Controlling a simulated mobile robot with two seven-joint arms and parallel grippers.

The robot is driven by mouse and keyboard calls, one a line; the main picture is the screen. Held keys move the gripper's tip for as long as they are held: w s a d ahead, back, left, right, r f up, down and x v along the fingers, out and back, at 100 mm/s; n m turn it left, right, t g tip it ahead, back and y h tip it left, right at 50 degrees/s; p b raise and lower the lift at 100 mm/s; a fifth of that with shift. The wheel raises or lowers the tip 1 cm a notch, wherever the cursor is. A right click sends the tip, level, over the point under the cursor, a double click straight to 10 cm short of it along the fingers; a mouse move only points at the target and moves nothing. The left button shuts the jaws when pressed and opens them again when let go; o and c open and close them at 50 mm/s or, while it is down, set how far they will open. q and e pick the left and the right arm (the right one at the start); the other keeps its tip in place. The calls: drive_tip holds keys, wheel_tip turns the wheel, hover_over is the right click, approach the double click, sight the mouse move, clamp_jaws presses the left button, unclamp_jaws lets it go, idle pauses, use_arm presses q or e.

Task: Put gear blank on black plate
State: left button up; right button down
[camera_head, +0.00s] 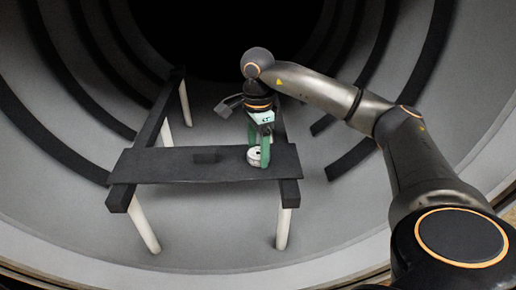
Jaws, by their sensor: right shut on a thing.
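The gear blank (254,157) is a small, light, round piece at the right part of the black plate (150,166). My right gripper (260,153) points down with its green fingers around the gear blank and is shut on it. The fingers hide part of the piece. The gear blank is at the plate's surface; I cannot tell whether it rests on it or hangs just above. My left gripper is not in view.
The plate lies across two dark rails (155,125) on white legs (145,225). The round furnace wall (60,215) with dark curved bands surrounds it. The plate's left part is clear.

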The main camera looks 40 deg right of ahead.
drive_tip(key=shift+f, duration=0.1)
unclamp_jaws()
